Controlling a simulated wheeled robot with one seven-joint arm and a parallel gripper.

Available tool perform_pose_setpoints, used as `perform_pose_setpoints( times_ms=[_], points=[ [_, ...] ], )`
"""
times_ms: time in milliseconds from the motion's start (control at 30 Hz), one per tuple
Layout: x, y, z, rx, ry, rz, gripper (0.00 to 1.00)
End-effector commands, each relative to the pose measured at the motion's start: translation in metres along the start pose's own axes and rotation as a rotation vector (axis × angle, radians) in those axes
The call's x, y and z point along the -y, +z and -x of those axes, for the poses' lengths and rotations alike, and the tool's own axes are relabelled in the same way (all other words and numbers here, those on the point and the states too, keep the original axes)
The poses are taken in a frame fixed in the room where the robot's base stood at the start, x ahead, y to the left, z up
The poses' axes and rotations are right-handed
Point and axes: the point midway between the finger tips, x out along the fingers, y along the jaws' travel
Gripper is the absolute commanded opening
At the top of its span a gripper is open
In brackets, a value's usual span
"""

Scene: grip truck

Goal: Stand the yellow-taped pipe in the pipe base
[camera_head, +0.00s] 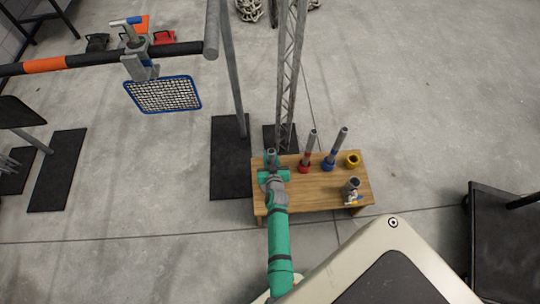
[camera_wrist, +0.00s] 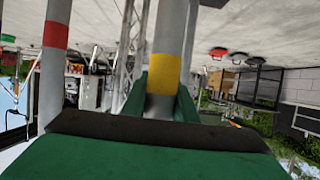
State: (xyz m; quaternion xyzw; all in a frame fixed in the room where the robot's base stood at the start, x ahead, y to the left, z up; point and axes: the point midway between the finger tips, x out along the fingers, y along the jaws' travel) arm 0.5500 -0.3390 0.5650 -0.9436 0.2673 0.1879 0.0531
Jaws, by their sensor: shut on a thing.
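My gripper (camera_head: 272,170) is over the left end of the wooden table. In the wrist view its green fingers (camera_wrist: 162,104) are shut around a grey pipe with a yellow tape band (camera_wrist: 167,72). The band shows right at the fingers, and the pipe's lower part is hidden. In the head view the arm hides most of this pipe. The yellow pipe base (camera_head: 352,159), a ring, stands empty at the back right of the table, apart from my gripper.
The wooden table (camera_head: 315,192) also holds a red base (camera_head: 304,167) and a blue base (camera_head: 328,165), each with a standing pipe. A clamp-like item (camera_head: 352,187) is at the front right. A lattice truss (camera_head: 291,75) rises behind the table.

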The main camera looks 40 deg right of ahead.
Motion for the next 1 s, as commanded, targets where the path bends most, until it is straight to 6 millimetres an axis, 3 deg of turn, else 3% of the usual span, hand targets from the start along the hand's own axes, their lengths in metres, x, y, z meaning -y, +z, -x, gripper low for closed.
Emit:
perform_pose_setpoints(
  times_ms=[1000],
  points=[
    [0.004, 0.023, -0.01, -0.002, -0.008, 0.001, 0.0]
  ],
)
